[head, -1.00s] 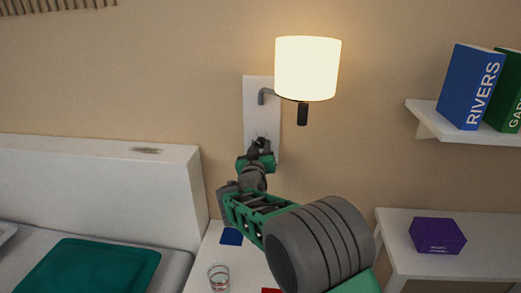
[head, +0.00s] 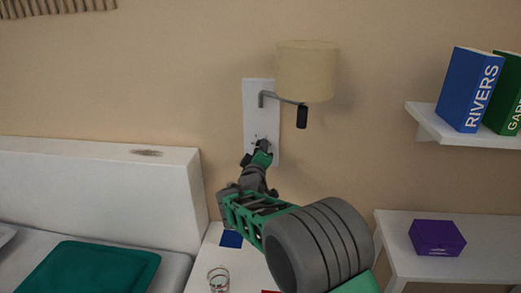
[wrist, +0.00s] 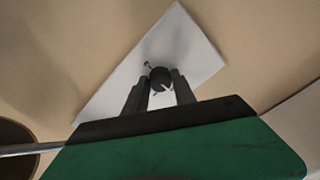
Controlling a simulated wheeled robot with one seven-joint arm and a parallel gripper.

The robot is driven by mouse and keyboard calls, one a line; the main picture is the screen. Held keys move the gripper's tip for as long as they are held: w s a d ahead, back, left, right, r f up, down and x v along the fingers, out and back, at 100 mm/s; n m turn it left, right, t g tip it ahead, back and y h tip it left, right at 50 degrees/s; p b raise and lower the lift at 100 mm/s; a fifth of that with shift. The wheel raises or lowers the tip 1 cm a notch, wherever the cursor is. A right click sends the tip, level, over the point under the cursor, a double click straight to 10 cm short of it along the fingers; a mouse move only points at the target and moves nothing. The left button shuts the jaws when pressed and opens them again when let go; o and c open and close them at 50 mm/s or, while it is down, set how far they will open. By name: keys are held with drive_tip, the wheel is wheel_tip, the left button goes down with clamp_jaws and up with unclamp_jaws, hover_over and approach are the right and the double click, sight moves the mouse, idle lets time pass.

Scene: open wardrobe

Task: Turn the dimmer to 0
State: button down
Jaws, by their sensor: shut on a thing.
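The lamp's white wall plate (head: 255,112) is fixed to the wall, with the lampshade (head: 307,72) on a bent arm at its upper right. The shade is unlit. My gripper (head: 262,147) reaches the lower part of the plate and hides most of the dimmer there. In the wrist view, the dark round dimmer knob (wrist: 160,77) sits between my two fingertips, which are shut on it. A white pointer mark shows on its face, toward the lower right of the picture. The plate (wrist: 187,45) appears tilted in that view. I cannot read any scale numbers.
A black piece (head: 302,117) hangs below the shade. Below my arm a bedside top holds a glass (head: 218,279) and a blue item (head: 231,239). The bed headboard (head: 100,190) is left. A book shelf (head: 460,132) and a purple box (head: 437,238) are right.

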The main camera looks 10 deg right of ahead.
drive_tip(key=shift+n, duration=0.3)
drive_tip(key=c, duration=1)
unclamp_jaws()
drive_tip(key=shift+c, duration=0.2)
drive_tip(key=v, duration=0.8)
drive_tip(key=shift+b, duration=0.35)
drive_tip(key=shift+d+r, duration=0.1)
drive_tip(key=shift+d, duration=0.05)
